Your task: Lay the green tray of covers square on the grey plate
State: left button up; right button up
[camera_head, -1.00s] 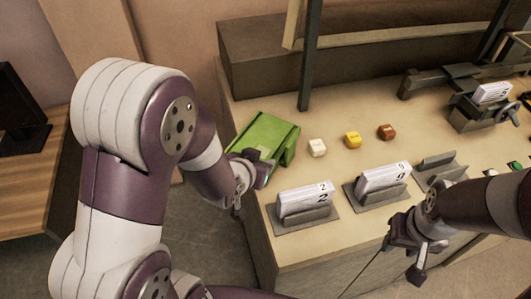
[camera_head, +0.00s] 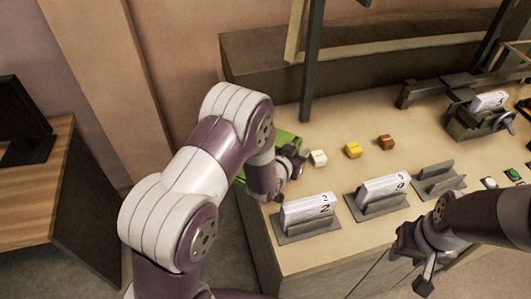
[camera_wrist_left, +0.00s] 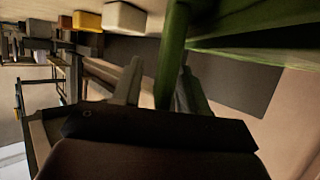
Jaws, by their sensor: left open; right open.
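The green tray (camera_head: 286,139) lies at the left end of the bench, mostly hidden behind my left arm. My left gripper (camera_head: 294,160) is open at the tray's right side. In the left wrist view, a green edge of the tray (camera_wrist_left: 172,50) runs between the fingers of my left gripper (camera_wrist_left: 162,88); I cannot tell whether they touch it. I see no covers in the tray. I cannot make out for sure which surface is the grey plate. My right gripper (camera_head: 411,262) is open and empty at the bench's front edge.
White (camera_head: 318,158), yellow (camera_head: 352,150) and brown (camera_head: 386,143) blocks stand right of the tray. Two grey holders with numbered paper stacks (camera_head: 307,209) (camera_head: 383,189) stand in front, beside an empty holder (camera_head: 439,183). A dark post (camera_head: 312,70) rises behind.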

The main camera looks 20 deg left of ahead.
pick_arm(q)
jog(key=shift+w+f, duration=0.1)
jog(key=shift+w, duration=0.05)
grip_shut()
